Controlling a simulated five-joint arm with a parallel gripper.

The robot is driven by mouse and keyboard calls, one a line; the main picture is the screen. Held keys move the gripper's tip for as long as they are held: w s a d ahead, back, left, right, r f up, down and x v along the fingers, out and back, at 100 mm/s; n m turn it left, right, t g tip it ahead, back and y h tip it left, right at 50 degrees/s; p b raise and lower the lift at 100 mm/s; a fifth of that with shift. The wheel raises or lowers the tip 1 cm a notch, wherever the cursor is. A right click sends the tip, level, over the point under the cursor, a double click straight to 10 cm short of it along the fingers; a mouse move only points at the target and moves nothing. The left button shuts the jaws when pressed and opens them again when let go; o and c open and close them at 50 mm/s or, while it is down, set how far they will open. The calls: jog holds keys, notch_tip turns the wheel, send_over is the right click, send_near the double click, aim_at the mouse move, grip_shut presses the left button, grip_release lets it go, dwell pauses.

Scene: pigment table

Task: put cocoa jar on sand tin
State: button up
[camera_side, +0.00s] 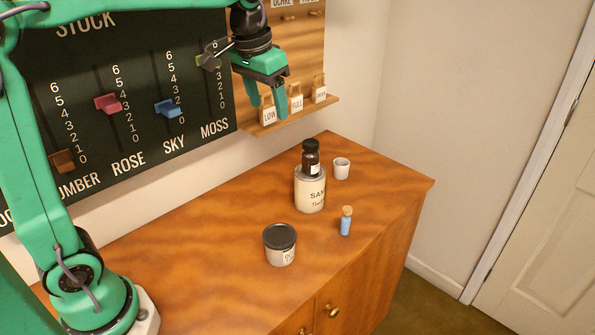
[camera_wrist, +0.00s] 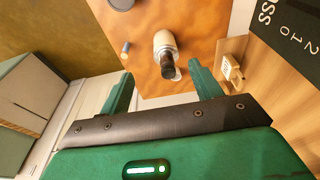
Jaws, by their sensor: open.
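The cocoa jar, a small dark brown jar with a black lid (camera_side: 311,157), stands upright on top of the cream sand tin (camera_side: 310,193) on the wooden cabinet top. In the wrist view the dark jar (camera_wrist: 168,68) shows in front of the pale tin (camera_wrist: 163,40). My gripper (camera_side: 268,103) is open and empty, raised well above the cabinet and up and left of the jar, near the wall boards. In the wrist view its two green fingers (camera_wrist: 160,92) are spread apart with nothing between them.
A dark-lidded tin (camera_side: 280,246), a corked blue vial (camera_side: 346,221) and a white cup (camera_side: 341,168) stand around the sand tin. The stock board (camera_side: 130,90) with sliders and a wooden rack with tags (camera_side: 296,103) are on the wall near my gripper. The cabinet's left part is clear.

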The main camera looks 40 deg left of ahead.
jog(key=s+f+t, duration=0.1)
jog(key=s+f, duration=0.2)
jog(key=s, duration=0.6)
jog(key=s+f+t, duration=0.2)
jog(key=s+f, duration=0.2)
jog(key=s, duration=0.6)
